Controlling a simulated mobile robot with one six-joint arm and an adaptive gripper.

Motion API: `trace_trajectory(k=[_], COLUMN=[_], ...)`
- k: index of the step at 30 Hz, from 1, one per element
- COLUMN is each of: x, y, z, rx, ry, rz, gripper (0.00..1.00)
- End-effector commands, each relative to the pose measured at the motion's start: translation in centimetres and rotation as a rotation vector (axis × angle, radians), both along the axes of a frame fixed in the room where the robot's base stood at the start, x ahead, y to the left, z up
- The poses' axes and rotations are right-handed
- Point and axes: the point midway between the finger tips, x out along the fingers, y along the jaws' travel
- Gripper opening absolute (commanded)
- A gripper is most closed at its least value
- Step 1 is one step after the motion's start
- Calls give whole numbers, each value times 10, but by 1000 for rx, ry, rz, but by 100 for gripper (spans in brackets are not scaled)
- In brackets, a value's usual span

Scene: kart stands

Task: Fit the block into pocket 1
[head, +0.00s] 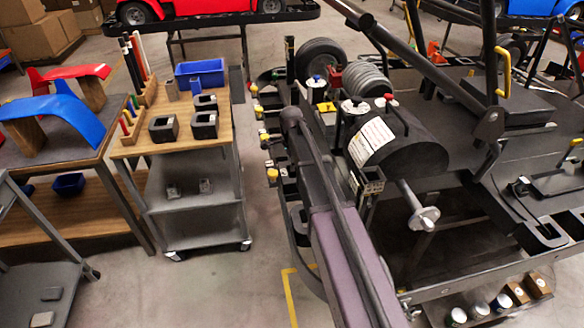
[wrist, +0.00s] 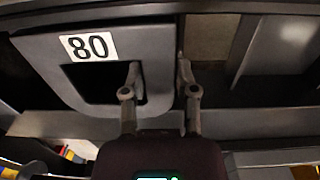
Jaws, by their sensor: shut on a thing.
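In the wrist view a grey block (wrist: 160,95) with rounded corners bears a white label reading 80 and has a dark square opening. My gripper (wrist: 159,72) has one finger at the right edge of that opening and the other at the block's outer right side. It is shut on the wall between them, as far as the view shows. I cannot make out my gripper or this block in the head view. No pocket marked 1 can be read in either view.
A wooden-topped trolley (head: 222,134) at left carries dark open blocks (head: 163,127), a blue bin (head: 200,73) and coloured pegs. A dark kart stand (head: 520,130) with bars and wheels fills the right. Bare floor (head: 235,290) lies between, at the front.

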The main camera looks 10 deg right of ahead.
Motion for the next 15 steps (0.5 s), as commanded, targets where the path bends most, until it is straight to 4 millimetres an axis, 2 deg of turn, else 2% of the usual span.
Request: trace_trajectory(k=[14,15], x=[0,0], y=[0,0], z=[-4,-3], rx=[0,0], ry=[0,0], rz=[0,0], gripper=[0,44])
